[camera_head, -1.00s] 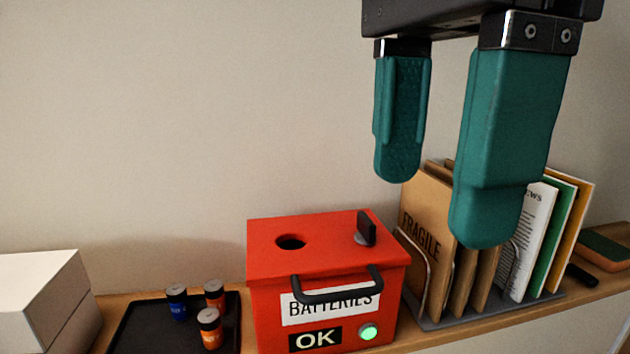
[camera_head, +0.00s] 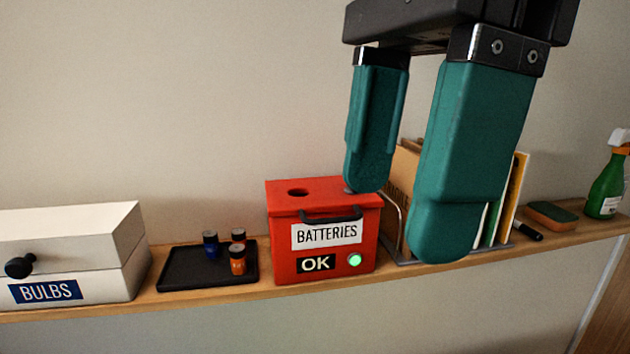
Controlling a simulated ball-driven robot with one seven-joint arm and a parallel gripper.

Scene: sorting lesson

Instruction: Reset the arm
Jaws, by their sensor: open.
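My gripper (camera_head: 402,222) hangs from the top of the view with its two teal fingers pointing down. The fingers are apart with nothing between them. It appears in front of the shelf and covers part of the file rack and the right top corner of the red box. The red battery box (camera_head: 283,232) stands on the shelf with a round hole in its lid, a dark handle, a BATTERIES label, an OK sign and a lit green light.
On the wooden shelf (camera_head: 210,305) are a white BULBS box (camera_head: 75,228), a black tray (camera_head: 190,278) with blue and orange batteries, a file rack (camera_head: 402,260) of folders, a black marker (camera_head: 528,231), a sponge (camera_head: 551,214) and a green spray bottle (camera_head: 606,188).

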